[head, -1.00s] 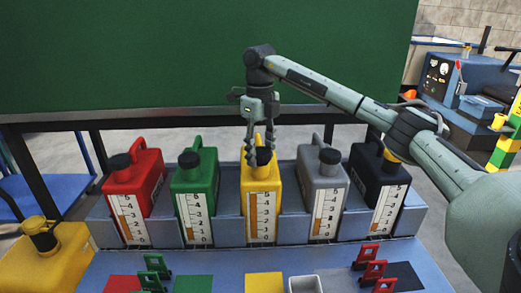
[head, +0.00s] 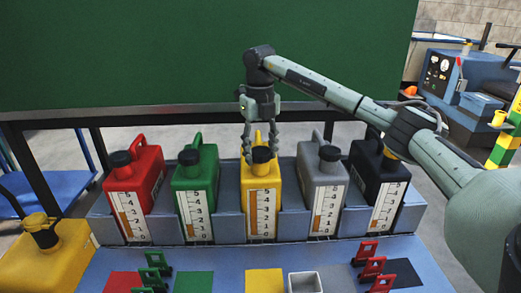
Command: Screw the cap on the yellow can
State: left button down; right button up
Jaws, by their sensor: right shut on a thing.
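The yellow can (head: 262,176) stands upright in the middle slot of the grey-blue rack, with a white and orange level scale on its front. The black cap (head: 262,154) is at the can's neck. I cannot tell how tightly it sits there. My right gripper (head: 262,153) reaches down from above, with its fingers on either side of the cap and shut on it. The can's handle is partly hidden behind the gripper. My left gripper is out of view.
Red (head: 135,182), green (head: 194,178), grey (head: 320,180) and black (head: 378,182) cans stand in the neighbouring slots. Coloured squares, small clamps and an open grey box (head: 305,282) are on the front shelf. A larger yellow container (head: 55,262) stands at the left.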

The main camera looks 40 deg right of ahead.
jog(key=m, duration=1.4)
jog(key=shift+m, duration=0.3)
jog(key=m, duration=1.1)
jog(key=shift+f, duration=0.1)
jog(key=o, duration=1)
